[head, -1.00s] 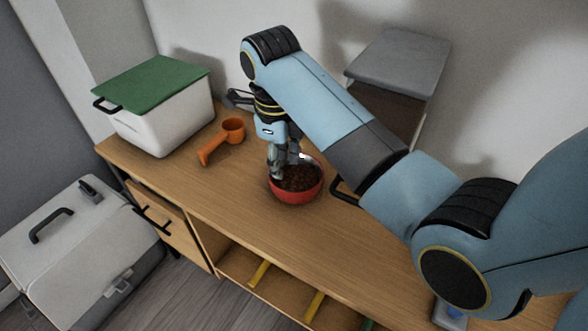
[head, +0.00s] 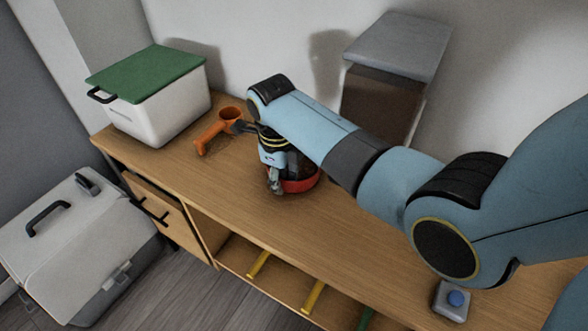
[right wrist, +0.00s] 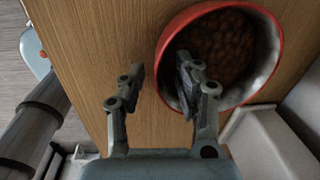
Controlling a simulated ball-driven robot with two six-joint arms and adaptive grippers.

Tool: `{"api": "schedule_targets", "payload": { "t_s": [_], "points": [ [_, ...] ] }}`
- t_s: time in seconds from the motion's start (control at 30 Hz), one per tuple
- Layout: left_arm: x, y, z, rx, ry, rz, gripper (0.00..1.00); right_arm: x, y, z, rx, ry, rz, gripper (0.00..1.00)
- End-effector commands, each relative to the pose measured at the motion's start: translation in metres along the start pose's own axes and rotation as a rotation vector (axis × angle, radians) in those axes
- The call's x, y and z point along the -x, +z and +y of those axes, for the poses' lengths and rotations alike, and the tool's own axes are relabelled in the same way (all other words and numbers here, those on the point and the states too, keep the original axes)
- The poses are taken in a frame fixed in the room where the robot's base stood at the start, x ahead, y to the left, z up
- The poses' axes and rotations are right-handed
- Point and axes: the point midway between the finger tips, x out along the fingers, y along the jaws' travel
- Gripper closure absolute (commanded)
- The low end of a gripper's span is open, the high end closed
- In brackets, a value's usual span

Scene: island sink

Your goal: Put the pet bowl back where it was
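The red pet bowl (head: 304,186), filled with brown kibble, stands upright on the wooden counter (head: 365,240). In the head view my right gripper and forearm hide much of it. My right gripper (head: 273,184) is low at the bowl's left side. In the right wrist view the bowl (right wrist: 262,92) is at the upper right, with its grey inside showing. There the right gripper (right wrist: 157,82) has its fingers apart, one over the bowl's near side and one outside it above bare wood. I cannot tell whether either finger touches the rim. My left gripper is not in view.
An orange scoop (head: 208,136) lies left of the bowl. A white bin with a green lid (head: 150,78) stands at the left end. A grey-lidded brown container (head: 380,100) stands behind my arm. A small grey block with a blue button (head: 453,300) is at front right.

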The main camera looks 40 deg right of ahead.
Motion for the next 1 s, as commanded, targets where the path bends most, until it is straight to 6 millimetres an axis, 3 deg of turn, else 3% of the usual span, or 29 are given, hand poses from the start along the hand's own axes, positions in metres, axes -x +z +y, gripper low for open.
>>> {"api": "schedule_targets", "payload": {
  "t_s": [0.07,0.33,1.0],
  "points": [
    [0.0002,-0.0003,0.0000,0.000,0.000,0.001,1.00,0.0004,0.0000,-0.0002,0.000,0.000,0.000,0.67],
    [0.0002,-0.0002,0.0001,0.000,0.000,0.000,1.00,0.0005,-0.0001,-0.0002,0.000,0.000,0.000,1.00],
    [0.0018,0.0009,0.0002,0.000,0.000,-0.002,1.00,0.0083,0.0008,-0.0013,0.000,-0.002,-0.002,1.00]
  ]
}}
